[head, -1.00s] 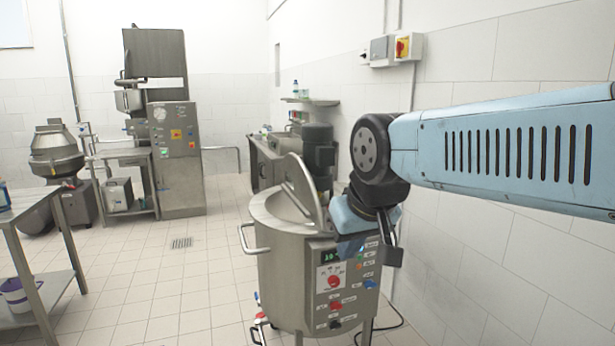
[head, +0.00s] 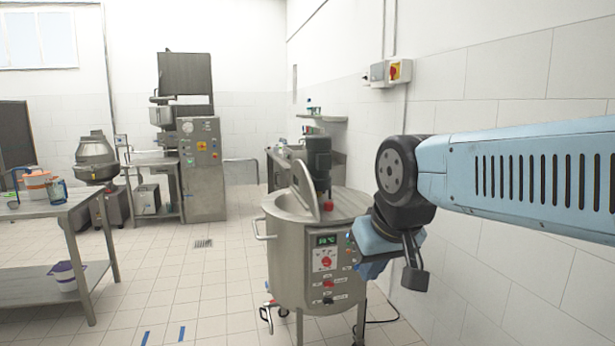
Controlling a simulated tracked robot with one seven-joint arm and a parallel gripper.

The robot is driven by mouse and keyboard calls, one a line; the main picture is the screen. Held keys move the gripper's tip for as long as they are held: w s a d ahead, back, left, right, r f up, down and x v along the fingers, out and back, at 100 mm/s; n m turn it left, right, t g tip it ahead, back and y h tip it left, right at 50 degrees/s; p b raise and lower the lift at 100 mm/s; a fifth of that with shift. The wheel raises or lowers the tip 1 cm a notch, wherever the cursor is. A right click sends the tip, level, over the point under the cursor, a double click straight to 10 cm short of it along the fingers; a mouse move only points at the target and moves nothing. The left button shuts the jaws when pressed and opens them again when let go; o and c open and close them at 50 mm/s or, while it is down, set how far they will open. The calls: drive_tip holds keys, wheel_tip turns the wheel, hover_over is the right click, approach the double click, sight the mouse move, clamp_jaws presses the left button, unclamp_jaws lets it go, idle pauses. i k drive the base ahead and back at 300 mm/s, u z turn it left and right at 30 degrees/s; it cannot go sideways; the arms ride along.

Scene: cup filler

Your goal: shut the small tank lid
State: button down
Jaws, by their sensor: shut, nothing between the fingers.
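The steel tank (head: 285,262) stands on legs right of the middle in the head view. Its small lid (head: 305,184) is a half-round steel plate standing up from the tank's top, so the left part of the tank is open. The other part of the top (head: 343,203) is covered and carries a dark motor (head: 319,162). My gripper (head: 415,277) is shut and empty, in front of and to the right of the tank in the picture. It appears apart from the lid. My arm hides part of the tank's right side.
A control panel (head: 327,262) with buttons is on the tank's front, and a handle (head: 259,230) sticks out left. A steel table (head: 50,215) with jugs stands at left. Tiled floor (head: 200,280) between them is clear. A wall is close on the right.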

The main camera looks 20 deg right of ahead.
sight(306, 194)
drive_tip(key=z, duration=0.35)
drive_tip(key=i, duration=0.6)
drive_tip(key=z, duration=0.45)
drive_tip(key=i, duration=1.4)
drive_tip(key=u, duration=0.7)
drive_tip(key=k, duration=0.85)
drive_tip(key=u, duration=0.25)
drive_tip(key=i, duration=0.85)
drive_tip(key=z, duration=0.15)
